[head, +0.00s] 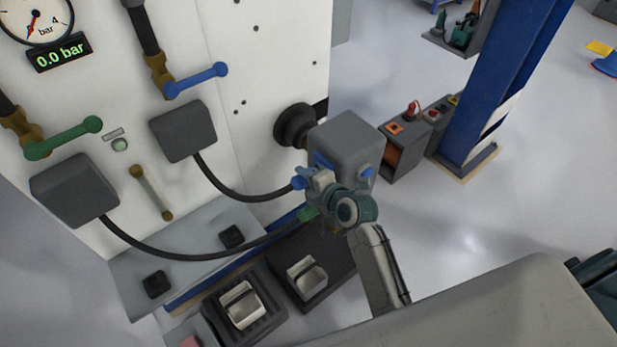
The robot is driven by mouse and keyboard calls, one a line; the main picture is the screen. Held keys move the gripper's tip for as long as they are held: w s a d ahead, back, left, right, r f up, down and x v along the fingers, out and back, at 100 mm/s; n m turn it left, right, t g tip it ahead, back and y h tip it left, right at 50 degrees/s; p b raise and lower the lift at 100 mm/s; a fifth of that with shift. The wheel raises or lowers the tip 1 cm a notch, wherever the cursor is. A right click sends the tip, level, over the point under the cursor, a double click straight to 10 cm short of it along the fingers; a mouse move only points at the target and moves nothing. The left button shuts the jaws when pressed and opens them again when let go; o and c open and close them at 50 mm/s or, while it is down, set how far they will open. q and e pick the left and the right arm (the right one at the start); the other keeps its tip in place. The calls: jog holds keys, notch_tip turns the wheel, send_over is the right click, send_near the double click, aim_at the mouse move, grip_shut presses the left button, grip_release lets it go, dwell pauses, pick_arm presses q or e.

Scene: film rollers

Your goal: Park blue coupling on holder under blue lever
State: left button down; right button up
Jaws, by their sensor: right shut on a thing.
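The blue coupling (299,183) is at the end of the black hose from the grey box below the blue lever (195,80). My right gripper (322,188) is shut on the coupling, in front of a grey block (347,138); the gripper hides much of the coupling and whether it touches the block. A green coupling (306,214) ends the other hose, just below my gripper. Two small dark blocks stand on the grey plate: one below the blue lever (232,236), one below the green lever (154,284); they look like holders. My left gripper is not in view.
The white panel carries a green lever (62,138), a gauge (36,18) and two grey boxes, the right one (183,130) feeding the blue hose. Both hoses hang across the space before the panel. Dark trays with metal pieces (241,305) lie below. A blue column (505,80) stands right.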

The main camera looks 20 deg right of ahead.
aim_at(293, 187)
jog(key=shift+s+a, duration=0.15)
jog(key=shift+a, duration=0.25)
jog(key=shift+a, duration=0.2)
jog(key=shift+s+a, duration=0.25)
jog(key=shift+a, duration=0.25)
jog(key=shift+a, duration=0.25)
jog(key=shift+s+a, duration=0.2)
jog(key=shift+a, duration=0.15)
jog(key=shift+a, duration=0.15)
